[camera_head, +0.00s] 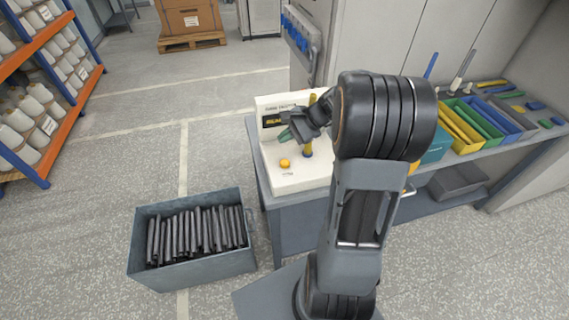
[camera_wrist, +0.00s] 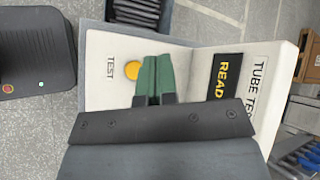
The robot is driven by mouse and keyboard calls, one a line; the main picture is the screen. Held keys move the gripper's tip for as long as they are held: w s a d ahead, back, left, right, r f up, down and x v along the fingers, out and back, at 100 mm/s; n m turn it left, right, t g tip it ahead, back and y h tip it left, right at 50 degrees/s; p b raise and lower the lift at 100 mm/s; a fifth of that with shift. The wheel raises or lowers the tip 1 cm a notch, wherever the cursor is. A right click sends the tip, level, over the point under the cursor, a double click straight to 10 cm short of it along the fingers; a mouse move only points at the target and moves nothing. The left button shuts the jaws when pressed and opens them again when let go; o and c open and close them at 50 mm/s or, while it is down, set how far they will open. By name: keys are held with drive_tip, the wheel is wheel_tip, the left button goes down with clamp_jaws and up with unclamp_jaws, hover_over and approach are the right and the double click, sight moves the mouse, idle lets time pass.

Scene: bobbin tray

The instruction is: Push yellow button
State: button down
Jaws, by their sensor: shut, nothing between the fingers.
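The yellow button (camera_head: 285,163) is a small round cap on the front of a white tester box (camera_head: 307,183). In the wrist view the yellow button (camera_wrist: 132,70) lies just left of my gripper's green fingertips, by the word TEST. My gripper (camera_head: 284,135) is above the tester, behind the button in the head view. In the wrist view my gripper (camera_wrist: 153,58) has its two green fingers together with nothing held. I cannot tell its exact height above the box; no contact with the button shows.
A grey crate (camera_head: 190,278) of dark tubes is on the floor to the left. Coloured bins (camera_head: 470,125) line the bench at right.

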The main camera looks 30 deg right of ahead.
sight(285, 163)
drive_tip(key=shift+f+b, duration=2.75)
drive_tip(key=shift+f, duration=1.05)
drive_tip(key=shift+f, duration=0.15)
drive_tip(key=shift+f, duration=0.25)
drive_tip(key=shift+f+b, duration=0.55)
drive_tip(key=shift+b, duration=0.1)
drive_tip(key=shift+r, duration=0.1)
drive_tip(key=shift+r+p, duration=0.75)
drive_tip(key=shift+r, duration=0.15)
wheel_tip(285, 163, up, 5)
drive_tip(key=p, duration=0.4)
